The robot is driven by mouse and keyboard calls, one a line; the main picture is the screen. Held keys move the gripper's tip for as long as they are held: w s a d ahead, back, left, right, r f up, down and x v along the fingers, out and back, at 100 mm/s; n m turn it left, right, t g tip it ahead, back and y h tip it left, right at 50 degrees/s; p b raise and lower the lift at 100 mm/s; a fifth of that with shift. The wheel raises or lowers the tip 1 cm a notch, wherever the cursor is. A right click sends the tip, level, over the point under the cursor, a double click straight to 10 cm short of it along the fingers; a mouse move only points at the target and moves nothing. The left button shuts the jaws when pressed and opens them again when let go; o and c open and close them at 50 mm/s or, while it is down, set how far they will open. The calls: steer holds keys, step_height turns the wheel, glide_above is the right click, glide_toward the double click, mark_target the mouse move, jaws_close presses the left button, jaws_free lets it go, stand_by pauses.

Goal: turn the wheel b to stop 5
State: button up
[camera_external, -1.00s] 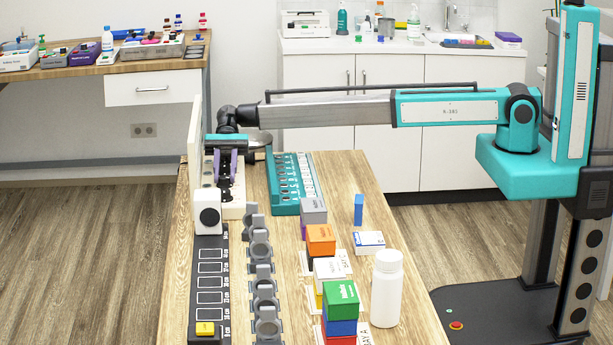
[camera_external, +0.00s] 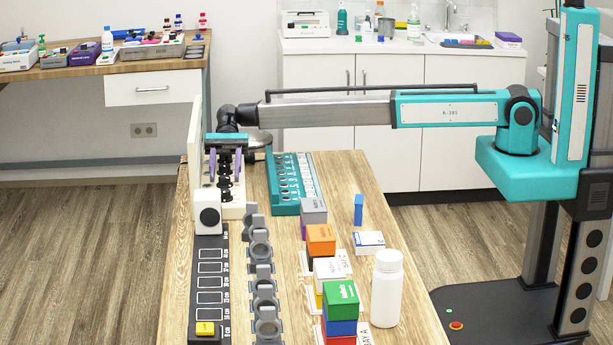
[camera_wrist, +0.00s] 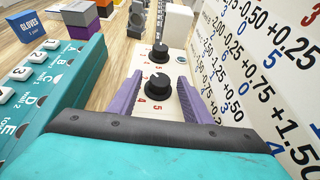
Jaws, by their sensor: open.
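A cream panel (camera_wrist: 174,32) carries black wheels with small red stop numbers. In the wrist view a near wheel (camera_wrist: 158,86) sits between my gripper's (camera_wrist: 157,92) two purple fingers, with gaps on both sides. A second wheel (camera_wrist: 159,54) is farther off, beyond the fingertips. I cannot read which wheel is b, nor where their pointers stand. In the external view the open gripper (camera_external: 225,167) points down over the panel (camera_external: 232,213), fingers apart, and partly hides the wheels.
A white lens-number board (camera_wrist: 262,70) stands close along the panel's right in the wrist view. A teal lettered rack (camera_wrist: 62,85) lies to the left. Stacked coloured boxes (camera_external: 340,300), grey ring holders (camera_external: 262,285) and a white bottle (camera_external: 387,290) stand nearer the external camera.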

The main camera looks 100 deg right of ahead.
steer(key=shift+d+f, duration=0.1)
steer(key=shift+d, duration=0.1)
steer(key=shift+d+b, duration=0.45)
steer(key=shift+b, duration=0.75)
steer(key=shift+d+r+b, duration=0.15)
steer(key=shift+r+b, duration=0.05)
steer(key=shift+b, duration=0.4)
steer(key=shift+s+d+r+b, duration=0.15)
steer(key=shift+d+r+b, duration=0.25)
steer(key=shift+b, duration=1.1)
step_height(320, 180, up, 7)
steer(key=p, duration=0.7)
steer(key=shift+d, duration=0.1)
steer(key=s+d+f+m+t, duration=0.1)
steer(key=d, duration=0.2)
steer(key=s+d+f+m+t+p, duration=0.1)
steer(key=s+d, duration=0.1)
steer(key=d, duration=0.1)
steer(key=s+d+f+m+t, duration=0.1)
steer(key=d, duration=0.2)
steer(key=shift+s+t+h+p, duration=0.15)
steer(key=shift+t+h+p, duration=0.15)
steer(key=shift+h+p, duration=0.1)
